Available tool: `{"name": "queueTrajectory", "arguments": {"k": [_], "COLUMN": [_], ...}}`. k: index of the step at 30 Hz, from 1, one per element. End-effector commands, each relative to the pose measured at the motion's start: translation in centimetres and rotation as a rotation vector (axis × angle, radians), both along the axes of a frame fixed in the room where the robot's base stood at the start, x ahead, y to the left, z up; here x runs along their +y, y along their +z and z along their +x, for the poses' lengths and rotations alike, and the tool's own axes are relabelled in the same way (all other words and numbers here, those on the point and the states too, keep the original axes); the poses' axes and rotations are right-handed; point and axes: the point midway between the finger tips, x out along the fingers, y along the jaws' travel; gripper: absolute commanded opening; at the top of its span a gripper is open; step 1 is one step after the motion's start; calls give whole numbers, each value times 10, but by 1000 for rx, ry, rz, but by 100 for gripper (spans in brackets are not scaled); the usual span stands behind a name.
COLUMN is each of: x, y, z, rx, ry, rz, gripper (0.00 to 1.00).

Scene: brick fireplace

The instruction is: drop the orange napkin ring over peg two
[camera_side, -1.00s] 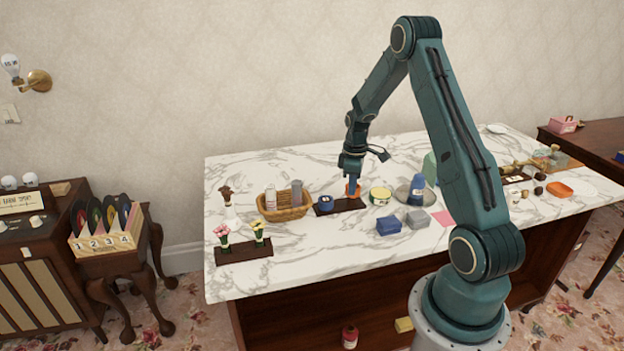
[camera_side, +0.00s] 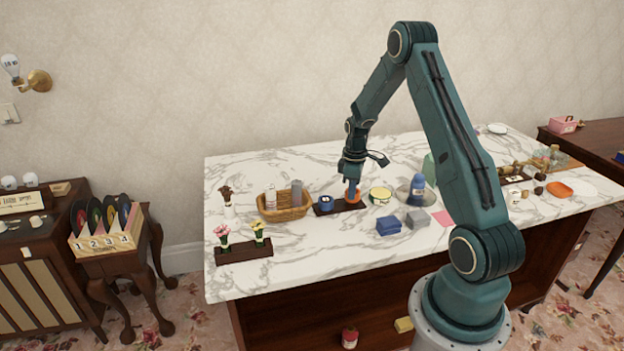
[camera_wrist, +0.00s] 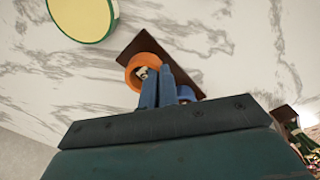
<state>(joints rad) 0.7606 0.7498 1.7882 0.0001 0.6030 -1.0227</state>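The orange napkin ring (camera_side: 353,196) is low over the right part of the dark peg board (camera_side: 339,209). In the wrist view the orange ring (camera_wrist: 141,63) has a pale tip showing in its opening, probably a peg; I cannot tell whether the ring rests on the board. My gripper (camera_side: 352,188) points down at the ring. In the wrist view its blue fingers (camera_wrist: 158,78) are close together across the ring's near wall, one inside and one outside. A blue ring (camera_side: 325,202) sits on the board's left part. No peg number is readable.
A wicker basket (camera_side: 272,209) with bottles stands left of the board. A round yellow-topped tin (camera_side: 380,194) stands close on its right. Blue (camera_side: 389,225) and grey (camera_side: 418,220) blocks lie in front. The marble top behind the board is clear.

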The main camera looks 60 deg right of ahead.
Motion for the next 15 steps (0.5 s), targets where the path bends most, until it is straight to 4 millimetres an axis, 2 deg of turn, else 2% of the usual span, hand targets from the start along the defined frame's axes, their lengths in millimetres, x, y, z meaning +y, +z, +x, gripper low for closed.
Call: {"name": "queueTrajectory", "arguments": {"k": [1,4,5,15], "x": [0,0,-1,-3], "y": [-1,-1,-1,-1], "z": [0,0,0,0], "rx": [0,0,-2,-2], "ry": [0,0,-1,-5], "rz": [0,-1,-3,-7], "gripper": [6,26,27,27]}}
